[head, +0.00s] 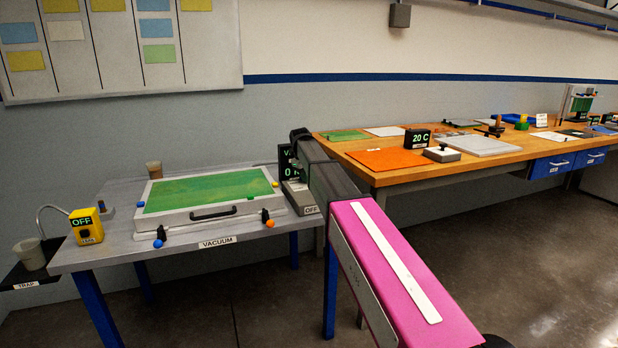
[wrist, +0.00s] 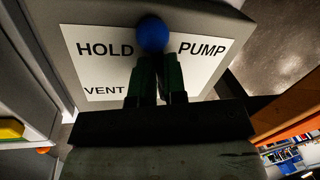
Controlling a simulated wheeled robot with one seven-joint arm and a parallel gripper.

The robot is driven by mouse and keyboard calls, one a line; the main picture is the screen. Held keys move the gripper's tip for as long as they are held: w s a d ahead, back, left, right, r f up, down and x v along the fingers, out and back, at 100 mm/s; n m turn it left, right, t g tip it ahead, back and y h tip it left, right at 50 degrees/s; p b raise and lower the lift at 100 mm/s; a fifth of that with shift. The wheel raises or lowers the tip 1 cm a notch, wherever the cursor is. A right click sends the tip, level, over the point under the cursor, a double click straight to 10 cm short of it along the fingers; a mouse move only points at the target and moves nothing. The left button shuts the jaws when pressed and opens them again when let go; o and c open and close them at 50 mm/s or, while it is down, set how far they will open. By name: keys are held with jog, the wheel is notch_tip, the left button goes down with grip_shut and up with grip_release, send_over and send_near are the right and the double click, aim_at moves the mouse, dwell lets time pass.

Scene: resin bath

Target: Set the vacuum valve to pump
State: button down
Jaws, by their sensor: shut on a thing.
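The vacuum valve's label plate (wrist: 100,68) fills the upper part of the wrist view, with the words HOLD, PUMP and VENT. The valve's blue knob (wrist: 152,34) stands between HOLD on its left and PUMP on its right. My gripper (wrist: 157,72) has its two dark green fingers close together right at the knob, shut on it. The fingers hide the lower part of the knob and some of the plate. In the head view my arm reaches to the right end of the vacuum table (head: 262,246) and hides much of what is there.
A trap cup (head: 29,254) sits on a low shelf at left. A wooden bench (head: 480,165) stands behind my arm at right. The floor in front is clear.

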jog(key=shift+w+a, duration=0.1)
jog(key=c, duration=1.2)
grip_release()
jog(key=shift+o, duration=0.2)
jog(key=shift+r, duration=0.1)
notch_tip(320, 180, up, 10)
jog(key=s+a, duration=0.1)
jog(key=shift+s+a+r, duration=0.25)
